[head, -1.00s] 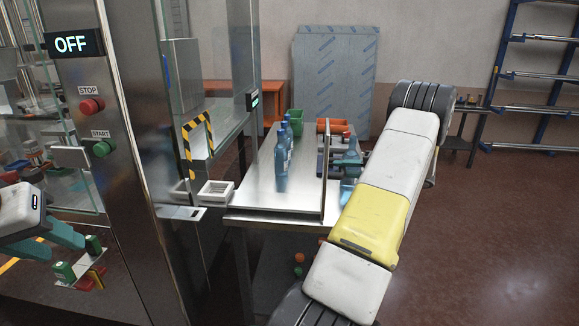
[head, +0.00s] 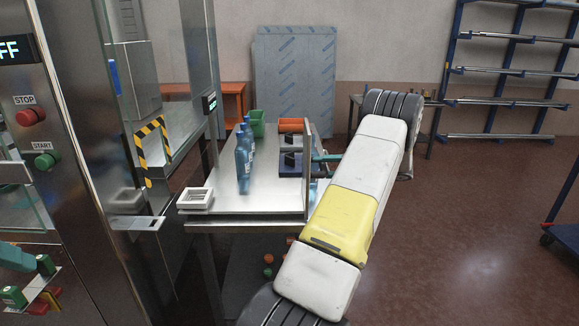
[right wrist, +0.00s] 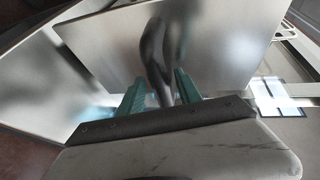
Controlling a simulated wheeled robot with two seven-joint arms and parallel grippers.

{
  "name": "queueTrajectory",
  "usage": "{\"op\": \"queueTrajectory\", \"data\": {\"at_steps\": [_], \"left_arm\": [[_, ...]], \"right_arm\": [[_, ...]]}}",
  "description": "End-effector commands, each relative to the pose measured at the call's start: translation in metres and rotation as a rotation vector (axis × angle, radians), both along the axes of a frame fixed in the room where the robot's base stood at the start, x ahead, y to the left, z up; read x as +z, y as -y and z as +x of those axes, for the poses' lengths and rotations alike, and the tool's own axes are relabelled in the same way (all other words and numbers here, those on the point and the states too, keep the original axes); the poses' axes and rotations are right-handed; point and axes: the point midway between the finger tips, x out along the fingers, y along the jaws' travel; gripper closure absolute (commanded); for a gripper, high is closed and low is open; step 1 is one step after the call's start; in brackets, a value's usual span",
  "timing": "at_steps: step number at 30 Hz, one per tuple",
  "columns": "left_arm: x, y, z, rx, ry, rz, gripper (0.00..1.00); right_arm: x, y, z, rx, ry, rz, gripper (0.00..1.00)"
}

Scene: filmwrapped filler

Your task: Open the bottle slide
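A thin upright metal plate, seemingly the bottle slide (head: 307,175), stands along the right side of the steel table top (head: 220,203). Blue bottles (head: 243,170) stand in a row to its left. My right gripper (head: 322,158) reaches the plate from the right, partly hidden by my arm. In the right wrist view the gripper's teal fingers (right wrist: 160,92) are apart, on either side of a dark curved handle (right wrist: 152,55) on the plate (right wrist: 225,45). I see no clear grip on it.
A steel machine with a STOP button (head: 30,117) and START button (head: 46,160) stands on the left. A white tray (head: 195,198) sits on the table's left corner. A green bin (head: 257,122) stands behind the bottles. Open floor lies to the right, before a blue rack (head: 505,75).

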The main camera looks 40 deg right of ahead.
Motion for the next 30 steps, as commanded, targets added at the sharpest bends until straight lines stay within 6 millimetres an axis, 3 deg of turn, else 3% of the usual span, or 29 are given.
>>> {"op": "queueTrajectory", "data": {"at_steps": [11,22,30], "left_arm": [[0.000,0.000,0.000,0.000,0.000,0.000,0.64],[0.000,0.000,0.000,0.000,0.000,0.000,0.64],[0.000,0.000,0.000,0.000,0.000,0.000,0.64]], "right_arm": [[0.002,0.003,-0.004,-0.001,0.002,-0.001,0.57],[0.012,0.035,-0.052,-0.002,0.002,-0.001,0.57],[0.015,0.042,-0.065,0.001,0.001,0.001,0.57]]}}
